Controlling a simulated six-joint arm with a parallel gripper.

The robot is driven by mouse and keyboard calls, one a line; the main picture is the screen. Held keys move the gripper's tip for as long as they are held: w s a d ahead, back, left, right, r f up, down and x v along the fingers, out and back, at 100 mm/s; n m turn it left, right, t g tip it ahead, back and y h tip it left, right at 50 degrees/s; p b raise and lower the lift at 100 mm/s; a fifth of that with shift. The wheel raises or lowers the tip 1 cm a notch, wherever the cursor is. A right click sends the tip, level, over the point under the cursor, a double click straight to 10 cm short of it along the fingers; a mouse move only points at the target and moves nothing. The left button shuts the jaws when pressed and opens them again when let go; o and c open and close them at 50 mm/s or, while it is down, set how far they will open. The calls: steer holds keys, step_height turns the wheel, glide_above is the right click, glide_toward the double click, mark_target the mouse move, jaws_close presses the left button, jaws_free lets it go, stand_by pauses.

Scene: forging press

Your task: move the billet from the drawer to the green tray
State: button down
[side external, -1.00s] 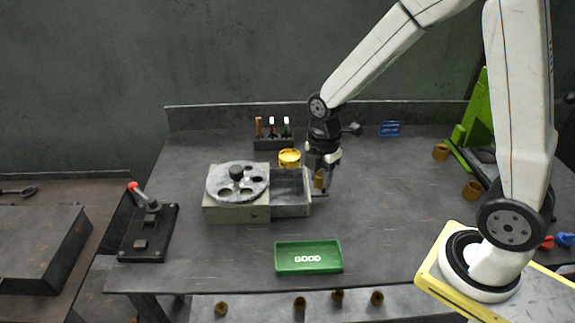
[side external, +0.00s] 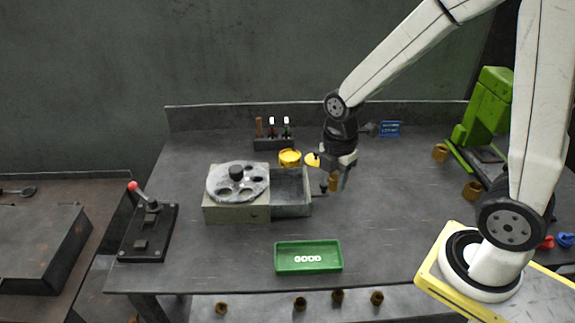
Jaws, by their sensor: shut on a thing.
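My gripper (side external: 336,184) is shut on the billet (side external: 334,183), a small brown-gold cylinder. It holds the billet just right of the open drawer (side external: 291,211), near the drawer's handle. The drawer sticks out to the right of a grey box with a round holed disc on top, and its visible inside looks empty. The green tray (side external: 308,268), marked GOOD, lies nearer the front of the table, below the gripper in the picture. The tray is empty.
A yellow pot (side external: 289,158) and a pen rack (side external: 273,142) stand behind the drawer. A lever device (side external: 148,230) is at left. Brown cylinders (side external: 472,190) and a green press (side external: 485,115) are at right. The table between drawer and tray is clear.

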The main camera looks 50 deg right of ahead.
steer(key=s+a+f+n, duration=0.1)
steer(key=a+f+n, duration=0.2)
steer(key=a, duration=0.7)
step_height(320, 180, down, 2)
steer(key=shift+s+f, duration=0.25)
steer(key=shift+s, duration=0.1)
glide_above(308, 259)
steer(key=shift+f, duration=2.2)
steer(key=shift+f, duration=1.8)
steer(key=shift+f, duration=0.15)
steer(key=shift+c, duration=1.9)
jaws_free()
